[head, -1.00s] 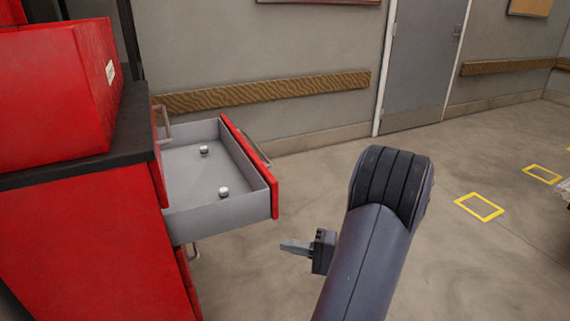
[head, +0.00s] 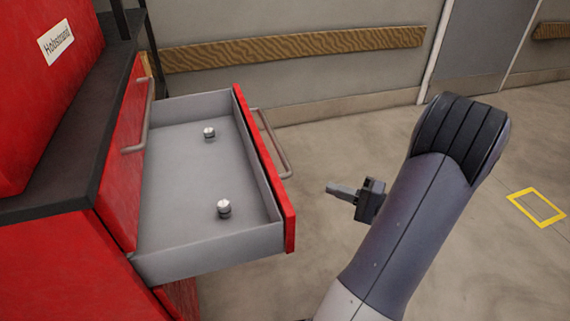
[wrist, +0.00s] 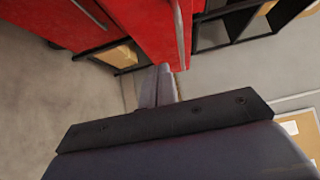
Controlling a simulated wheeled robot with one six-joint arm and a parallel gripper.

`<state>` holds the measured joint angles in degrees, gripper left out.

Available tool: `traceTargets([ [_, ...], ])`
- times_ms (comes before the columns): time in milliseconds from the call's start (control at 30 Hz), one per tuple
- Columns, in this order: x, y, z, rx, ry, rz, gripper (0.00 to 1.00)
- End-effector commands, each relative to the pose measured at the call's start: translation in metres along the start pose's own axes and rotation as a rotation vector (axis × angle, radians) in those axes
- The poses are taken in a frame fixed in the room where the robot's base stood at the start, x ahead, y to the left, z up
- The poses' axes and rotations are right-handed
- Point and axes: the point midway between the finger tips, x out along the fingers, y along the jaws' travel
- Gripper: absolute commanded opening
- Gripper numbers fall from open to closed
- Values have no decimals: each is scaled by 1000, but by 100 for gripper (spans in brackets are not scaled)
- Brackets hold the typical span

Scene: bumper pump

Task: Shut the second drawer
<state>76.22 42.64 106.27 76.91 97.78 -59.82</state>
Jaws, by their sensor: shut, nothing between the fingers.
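The second drawer (head: 195,180) is pulled well out of the red cabinet (head: 60,260) in the head view. Its grey tray holds two small metal knobs (head: 224,208), and its red front (head: 265,170) carries a metal bar handle (head: 272,143). Above it is a shut drawer (head: 125,160) with its own handle. My gripper (head: 338,189) is shut and empty, to the right of the open drawer's front, and appears apart from it. In the wrist view its fingers (wrist: 156,85) point towards red fronts (wrist: 140,25); which drawer those belong to is unclear.
A red bin (head: 45,90) with a label stands on the black cabinet top (head: 65,165). A grey wall with a wooden rail (head: 300,50) runs behind. The floor right of the drawer is open, with a yellow marking (head: 537,206).

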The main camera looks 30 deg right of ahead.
Motion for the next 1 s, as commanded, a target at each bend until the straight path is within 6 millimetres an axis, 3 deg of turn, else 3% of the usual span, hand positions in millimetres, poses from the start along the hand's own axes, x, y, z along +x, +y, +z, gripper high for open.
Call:
traceTargets([
  [233,19,1,1,0,-4,1,0],
  [700,103,1,1,0,-5,1,0],
  [1000,126,0,26,0,0,0,0],
])
